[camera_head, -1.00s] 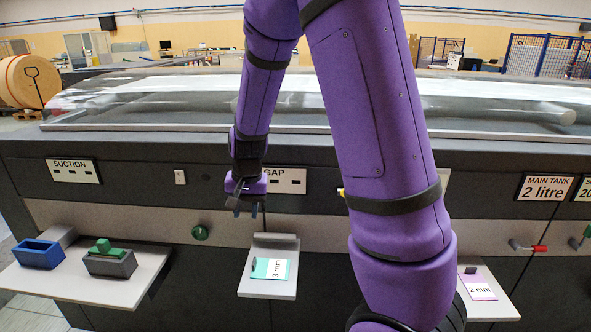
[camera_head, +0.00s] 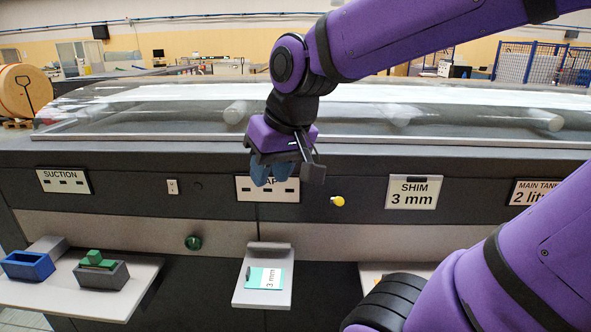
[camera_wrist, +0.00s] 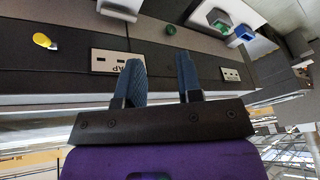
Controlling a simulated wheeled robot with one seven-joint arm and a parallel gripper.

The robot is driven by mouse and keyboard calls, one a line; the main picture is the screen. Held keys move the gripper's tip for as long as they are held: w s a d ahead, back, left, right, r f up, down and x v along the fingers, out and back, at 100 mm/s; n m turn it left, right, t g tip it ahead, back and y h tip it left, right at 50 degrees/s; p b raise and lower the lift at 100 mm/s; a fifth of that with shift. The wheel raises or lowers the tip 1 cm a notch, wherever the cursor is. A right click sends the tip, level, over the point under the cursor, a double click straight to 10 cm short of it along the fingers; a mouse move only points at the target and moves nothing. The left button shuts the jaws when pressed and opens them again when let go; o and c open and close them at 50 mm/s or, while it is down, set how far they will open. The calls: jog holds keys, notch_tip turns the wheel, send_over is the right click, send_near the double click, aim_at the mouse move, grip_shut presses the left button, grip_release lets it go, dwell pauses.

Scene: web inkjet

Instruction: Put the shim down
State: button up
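A teal and white shim marked "3 mm" (camera_head: 265,278) lies flat on a small grey ledge (camera_head: 263,300) at the front of the machine. A dark clip or tab shows at the shim's left edge. My gripper (camera_head: 271,175) is raised above and behind the ledge, in front of the "GAP" sign, and is not touching the shim. In the wrist view my gripper's two blue fingers (camera_wrist: 163,82) are apart with nothing between them. A sign reading "SHIM 3 mm" (camera_head: 413,192) is on the machine panel at right.
A left shelf (camera_head: 75,300) carries a blue bin (camera_head: 28,267) and a grey bin (camera_head: 100,277) with a green piece in it. A green knob (camera_head: 193,243) and a yellow knob (camera_head: 337,201) stick out of the panel. My arm hides most of the right shelf (camera_head: 372,275).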

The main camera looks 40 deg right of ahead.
jog(key=s+r+n+h, duration=0.1)
jog(key=s+r, duration=0.1)
jog(key=s, duration=0.4)
jog(key=shift+t, duration=0.4)
dwell(0.7)
